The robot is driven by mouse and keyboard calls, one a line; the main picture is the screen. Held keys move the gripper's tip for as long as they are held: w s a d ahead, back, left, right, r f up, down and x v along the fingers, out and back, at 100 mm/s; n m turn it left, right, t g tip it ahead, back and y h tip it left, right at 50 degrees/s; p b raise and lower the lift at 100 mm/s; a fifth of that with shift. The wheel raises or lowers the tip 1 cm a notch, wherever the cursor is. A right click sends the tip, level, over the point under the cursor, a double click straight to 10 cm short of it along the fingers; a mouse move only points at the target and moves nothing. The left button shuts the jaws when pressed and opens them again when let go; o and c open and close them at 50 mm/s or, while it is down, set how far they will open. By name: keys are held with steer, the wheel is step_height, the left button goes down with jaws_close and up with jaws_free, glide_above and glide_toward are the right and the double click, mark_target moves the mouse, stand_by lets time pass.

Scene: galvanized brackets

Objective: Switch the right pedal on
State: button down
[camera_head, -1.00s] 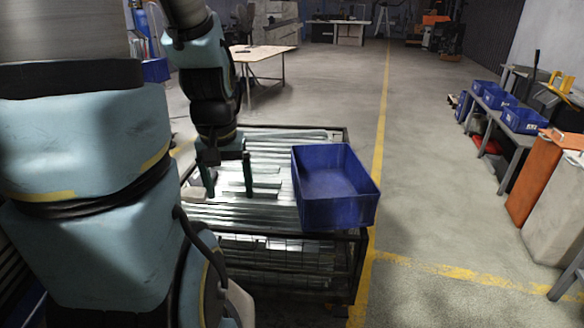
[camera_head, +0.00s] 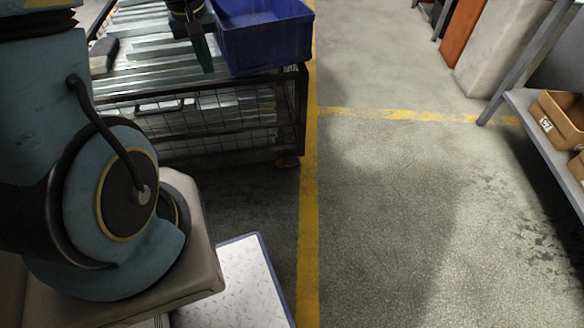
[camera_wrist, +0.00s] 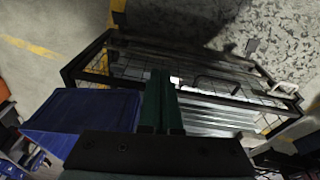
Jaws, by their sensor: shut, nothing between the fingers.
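I cannot pick out a pedal for certain in either view. A pale tread-patterned plate (camera_head: 240,285) with a blue edge lies low at the bottom of the head view, beside my base; I cannot tell whether it belongs to a pedal. My gripper (camera_head: 208,68) is above the bracket cart, just left of the blue bin. In the wrist view its two green fingers (camera_wrist: 161,78) are together with nothing visible between them, pointing toward the cart.
A wire-mesh cart (camera_head: 225,122) holds galvanized brackets (camera_head: 150,60). A blue bin (camera_head: 262,45) sits on its right side. A shelf (camera_head: 535,115) with brown boxes (camera_head: 560,120) stands right. The floor between is clear.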

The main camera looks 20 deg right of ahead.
mark_target(292, 161)
steer(key=d+f+b, duration=0.7)
steer(key=f, duration=0.4)
steer(key=w+d+f+t+b, duration=0.1)
steer(key=d+f+b, duration=0.6)
steer(key=f, duration=0.4)
steer(key=w+d+f+m+b, duration=0.1)
steer(key=d+f+b, duration=0.6)
steer(key=f, duration=0.5)
steer(key=shift+w+d+t+b, duration=0.15)
steer(key=shift+d+t+b, duration=0.15)
steer(key=shift+b, duration=0.45)
steer(key=shift+f, duration=0.15)
